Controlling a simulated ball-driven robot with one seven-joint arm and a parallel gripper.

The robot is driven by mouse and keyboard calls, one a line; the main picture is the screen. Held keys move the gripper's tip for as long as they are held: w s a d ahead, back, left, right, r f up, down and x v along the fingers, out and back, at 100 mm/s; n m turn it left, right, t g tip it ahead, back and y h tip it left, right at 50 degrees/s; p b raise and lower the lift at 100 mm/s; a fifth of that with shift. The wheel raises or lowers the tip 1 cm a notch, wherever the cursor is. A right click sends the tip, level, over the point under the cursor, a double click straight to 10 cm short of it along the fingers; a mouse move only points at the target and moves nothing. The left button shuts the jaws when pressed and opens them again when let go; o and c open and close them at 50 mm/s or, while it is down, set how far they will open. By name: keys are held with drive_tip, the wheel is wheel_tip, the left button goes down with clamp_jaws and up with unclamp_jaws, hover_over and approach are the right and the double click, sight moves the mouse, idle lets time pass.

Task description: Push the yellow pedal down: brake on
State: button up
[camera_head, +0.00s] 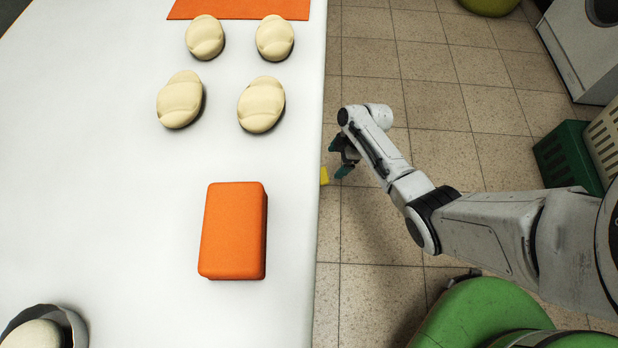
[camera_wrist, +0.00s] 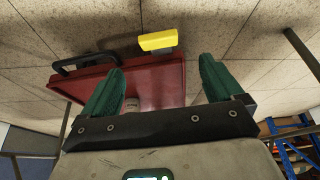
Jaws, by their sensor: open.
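The yellow pedal (camera_wrist: 158,41) shows in the wrist view as a small yellow block at the far edge of a red body (camera_wrist: 155,85). In the head view only a bit of the yellow pedal (camera_head: 324,176) shows, at the right edge of the white table; the table hides the rest. My gripper (camera_head: 338,160) is beside the table edge, close to the pedal. In the wrist view my gripper (camera_wrist: 161,66) has its green fingers apart with nothing held between them. The pedal lies beyond the fingertips, between their lines, and looks apart from them.
A black handle (camera_wrist: 88,62) stands on the red body's left. The white table (camera_head: 130,230) fills the head view's left, bearing an orange block (camera_head: 232,230) and several cream lumps (camera_head: 261,105). A green crate (camera_head: 567,158) stands at right. Tiled floor (camera_head: 455,110) lies open between.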

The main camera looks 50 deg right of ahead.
sight(323, 175)
drive_tip(key=b+x, duration=0.6)
drive_tip(key=x, duration=0.5)
drive_tip(key=shift+d+b, duration=0.15)
drive_tip(key=shift+b, duration=0.15)
